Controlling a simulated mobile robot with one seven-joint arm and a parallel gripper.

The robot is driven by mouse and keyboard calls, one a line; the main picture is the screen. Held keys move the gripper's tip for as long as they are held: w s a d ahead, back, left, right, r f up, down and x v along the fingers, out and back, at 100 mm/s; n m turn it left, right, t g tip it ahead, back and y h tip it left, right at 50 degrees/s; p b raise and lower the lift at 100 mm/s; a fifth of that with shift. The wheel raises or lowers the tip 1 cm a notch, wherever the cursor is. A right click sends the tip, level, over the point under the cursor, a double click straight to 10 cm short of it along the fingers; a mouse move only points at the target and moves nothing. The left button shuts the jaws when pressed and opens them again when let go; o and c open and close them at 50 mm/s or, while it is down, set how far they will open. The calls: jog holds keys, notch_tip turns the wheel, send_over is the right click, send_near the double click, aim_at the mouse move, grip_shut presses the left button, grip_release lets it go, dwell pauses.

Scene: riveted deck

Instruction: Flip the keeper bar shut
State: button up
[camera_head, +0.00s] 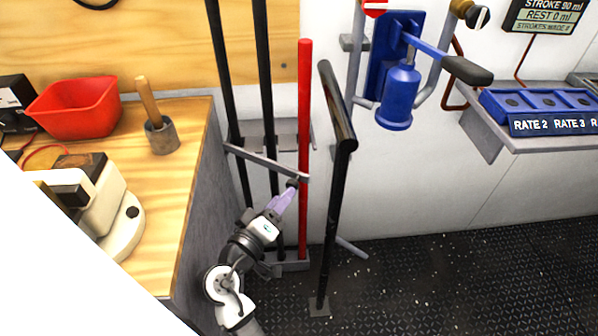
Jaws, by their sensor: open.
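The keeper bar (262,161) looks to be the thin grey bar crossing in front of two black rods (262,70) at the floor rack. It slopes down to the right, and its right end is close to a red rod (304,120). A small dark knob (292,182) shows near that end. My gripper (285,196) is open, with its pale purple fingers just below the knob. I cannot tell whether they touch it. Whether the bar is latched is too small to see.
A black post (335,190) stands on the floor right of the rack. The wooden workbench (175,200) is close on the left, with a red bin (75,108) and a mallet (158,125). A blue pump (396,90) hangs on the wall. The deck (450,280) at right is clear.

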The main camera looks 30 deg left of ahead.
aim_at(296, 179)
jog(key=w+p, duration=0.1)
jog(key=w, duration=0.6)
jog(key=shift+w+a, duration=0.1)
jog(key=shift+a, duration=0.1)
grip_shut()
jog(key=w+y+p, duration=0.1)
jog(key=w+n+y+p, duration=0.1)
jog(key=w, duration=0.1)
jog(key=w+n+y+p, duration=0.1)
jog(key=shift+w+a+r+g, duration=0.15)
jog(key=shift+w+r+g, duration=0.05)
jog(key=shift+r+g, duration=0.1)
jog(key=shift+w+a+f+n+y+p, duration=0.2)
jog(key=shift+w+n+y+p, duration=0.15)
jog(key=shift+y, duration=0.35)
grip_release()
jog(key=shift+d, duration=0.1)
